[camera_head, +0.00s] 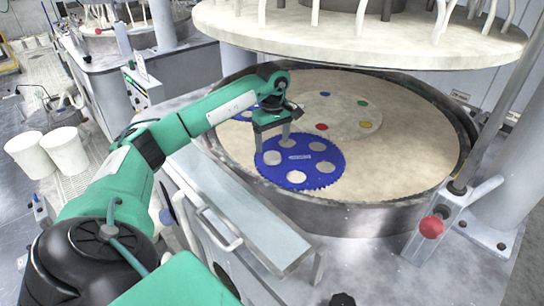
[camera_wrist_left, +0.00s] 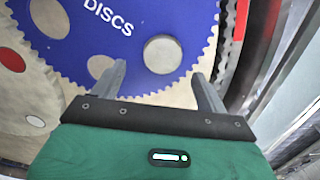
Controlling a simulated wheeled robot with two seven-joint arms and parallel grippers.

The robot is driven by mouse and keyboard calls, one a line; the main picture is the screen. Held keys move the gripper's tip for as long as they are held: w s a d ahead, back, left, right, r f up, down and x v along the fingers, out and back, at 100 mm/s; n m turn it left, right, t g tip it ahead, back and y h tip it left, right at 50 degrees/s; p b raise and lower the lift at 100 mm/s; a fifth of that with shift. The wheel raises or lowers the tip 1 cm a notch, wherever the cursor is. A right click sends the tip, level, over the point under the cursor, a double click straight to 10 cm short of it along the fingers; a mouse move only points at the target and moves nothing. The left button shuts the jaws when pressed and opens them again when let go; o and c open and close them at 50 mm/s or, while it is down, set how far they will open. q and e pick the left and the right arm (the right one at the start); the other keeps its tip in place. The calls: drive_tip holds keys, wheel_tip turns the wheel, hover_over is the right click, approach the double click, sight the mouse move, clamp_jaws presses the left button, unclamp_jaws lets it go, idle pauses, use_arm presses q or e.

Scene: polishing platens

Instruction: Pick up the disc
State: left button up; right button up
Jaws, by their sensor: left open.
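A blue toothed carrier (camera_head: 310,180) lies on the round tan platen (camera_head: 390,180) and holds several pale discs. One disc (camera_head: 272,158) sits by my left gripper (camera_head: 272,144). My green left arm comes in from the left with the gripper pointing down over the carrier's far-left part. In the left wrist view, the open left gripper (camera_wrist_left: 158,76) has a grey disc (camera_wrist_left: 162,54) just beyond and between its fingertips. Nothing is held. My right gripper is not in view.
A metal rim (camera_head: 370,219) surrounds the platen. A large upper plate (camera_head: 360,35) hangs above its far side. A red knob (camera_head: 431,227) stands at the right front. White buckets (camera_head: 30,155) stand on the left. Colored spots mark the platen's centre.

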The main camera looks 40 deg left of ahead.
sight(272, 157)
use_arm(q)
drive_tip(key=f, duration=0.1)
drive_tip(key=f+p, duration=0.2)
drive_tip(key=shift+s+d+f, duration=0.25)
drive_tip(key=shift+s+f, duration=0.05)
drive_tip(key=shift+f, duration=0.55)
drive_tip(key=shift+c, duration=0.9)
drive_tip(key=c, duration=0.9)
